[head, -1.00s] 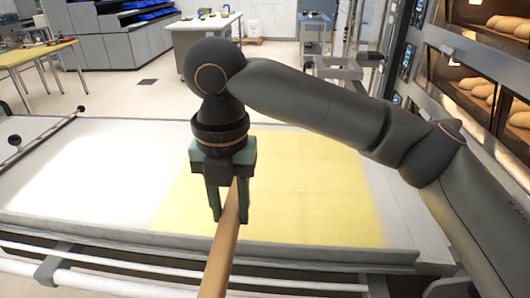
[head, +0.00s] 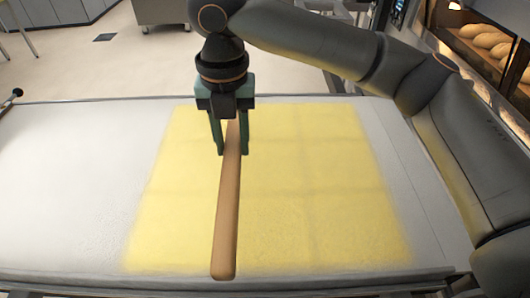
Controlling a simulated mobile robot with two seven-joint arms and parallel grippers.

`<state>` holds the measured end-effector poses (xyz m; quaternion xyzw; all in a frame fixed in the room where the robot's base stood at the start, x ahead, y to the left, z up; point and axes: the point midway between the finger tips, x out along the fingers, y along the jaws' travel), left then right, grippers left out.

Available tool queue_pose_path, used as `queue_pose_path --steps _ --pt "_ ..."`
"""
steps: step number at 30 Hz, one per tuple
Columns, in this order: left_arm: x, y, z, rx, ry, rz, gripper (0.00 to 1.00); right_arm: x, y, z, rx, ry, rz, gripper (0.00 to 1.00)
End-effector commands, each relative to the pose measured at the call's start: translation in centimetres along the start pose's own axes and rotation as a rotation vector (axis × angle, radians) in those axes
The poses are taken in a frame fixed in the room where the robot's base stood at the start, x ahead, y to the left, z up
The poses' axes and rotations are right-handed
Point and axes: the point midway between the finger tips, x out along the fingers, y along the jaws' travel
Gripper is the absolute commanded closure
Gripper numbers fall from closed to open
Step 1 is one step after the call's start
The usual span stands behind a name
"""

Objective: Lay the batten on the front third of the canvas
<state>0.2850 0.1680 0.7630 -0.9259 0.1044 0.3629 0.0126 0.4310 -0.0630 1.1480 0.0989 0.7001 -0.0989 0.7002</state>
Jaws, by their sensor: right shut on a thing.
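The batten (head: 227,205) is a long light-brown wooden bar, seen in the head view with its near end toward me. My right gripper (head: 231,150) is shut on it near its far end. The batten points from the gripper toward the near edge of the canvas. I cannot tell whether it touches the surface below. The canvas (head: 70,190) is a broad white sheet with a large yellow area (head: 310,190) on its middle and right. The batten lies over the left part of that yellow area. My left gripper is not in view.
Deck ovens with loaves (head: 490,40) stand at the upper right, beyond my right arm. A dark knob on a rod (head: 17,92) is at the canvas's far left corner. The white left part of the canvas is clear. Open floor (head: 120,60) lies behind.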

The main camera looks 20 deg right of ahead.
Motion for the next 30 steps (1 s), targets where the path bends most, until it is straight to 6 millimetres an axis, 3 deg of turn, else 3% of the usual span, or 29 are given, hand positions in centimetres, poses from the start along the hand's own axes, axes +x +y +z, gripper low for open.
queue_pose_path --steps 4,12,17,25,30 --pt "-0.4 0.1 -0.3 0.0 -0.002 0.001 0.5 1.5 -2.8 2.8 0.007 0.001 -0.001 1.0" --pt "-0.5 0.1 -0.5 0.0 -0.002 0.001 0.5 5.9 -5.0 5.2 0.001 0.0 0.0 1.0" --pt "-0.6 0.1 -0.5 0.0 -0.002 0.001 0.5 6.9 -5.5 5.8 0.001 0.0 0.0 1.0" --pt "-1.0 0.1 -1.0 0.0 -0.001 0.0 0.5 10.2 -5.9 6.2 -0.001 0.0 -0.001 1.0" --pt "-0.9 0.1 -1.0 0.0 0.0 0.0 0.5 10.6 -5.8 6.2 -0.001 -0.002 0.002 1.0"
